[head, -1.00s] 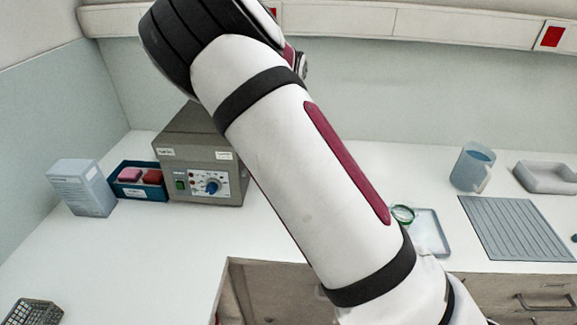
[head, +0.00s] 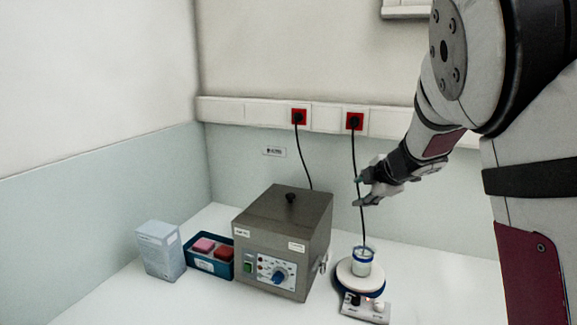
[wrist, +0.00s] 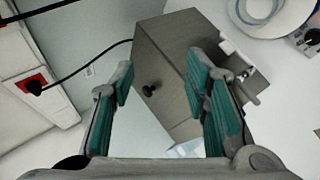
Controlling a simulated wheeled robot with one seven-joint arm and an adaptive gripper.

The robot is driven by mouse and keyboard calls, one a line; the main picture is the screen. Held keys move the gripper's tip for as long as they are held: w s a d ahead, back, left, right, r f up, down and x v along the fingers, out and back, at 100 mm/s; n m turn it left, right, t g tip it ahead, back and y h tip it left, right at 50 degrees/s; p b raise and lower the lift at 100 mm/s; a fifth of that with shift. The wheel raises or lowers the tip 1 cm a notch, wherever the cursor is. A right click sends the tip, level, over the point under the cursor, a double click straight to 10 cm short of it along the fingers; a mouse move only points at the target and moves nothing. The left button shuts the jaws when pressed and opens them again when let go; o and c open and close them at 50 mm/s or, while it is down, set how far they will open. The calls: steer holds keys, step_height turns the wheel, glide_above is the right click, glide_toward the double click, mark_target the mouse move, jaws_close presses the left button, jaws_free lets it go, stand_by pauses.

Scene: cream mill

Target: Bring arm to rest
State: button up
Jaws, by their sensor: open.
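My gripper (head: 363,191) is open and empty in the head view. It hangs in the air above and behind the stirrer, to the right of the grey box-shaped device, with my arm reaching in from the right. In the wrist view my gripper (wrist: 160,95) shows two teal-padded fingers spread apart. The grey device (wrist: 160,70) appears beyond them, with no contact visible.
The grey device (head: 285,235) stands on the white counter (head: 225,300). To its right a beaker (head: 362,258) stands on a round-topped stirrer (head: 346,280). To its left are a blue tray (head: 210,266) with pink and red items and a pale box (head: 160,250). Two cords hang from red sockets.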

steer(key=s+d+r+m+t+h, duration=0.2)
steer(key=s+d+r+m+t, duration=0.1)
steer(key=d+r+m, duration=0.4)
steer(key=s+d+r+m+g+h, duration=0.1)
steer(key=s+r+m+h, duration=0.15)
steer(key=s, duration=0.25)
steer(key=s+d+r+m+h, duration=0.1)
steer(key=s+d+r+m, duration=0.15)
steer(key=s, duration=0.25)
steer(key=s+a+f+m+g+y, duration=0.1)
steer(key=s+a+f+m+g, duration=0.1)
steer(key=s, duration=0.7)
steer(key=s+a+f+m+g+y, duration=0.1)
steer(key=s+a+f+m+g, duration=0.1)
steer(key=s+a, duration=0.3)
steer(key=s+a+f+m+g+y, duration=0.1)
steer(key=s+a+f+m, duration=0.2)
steer(key=s, duration=1)
steer(key=shift+s+a+g, duration=0.25)
steer(key=shift+a+g, duration=0.15)
steer(key=shift+a, duration=0.15)
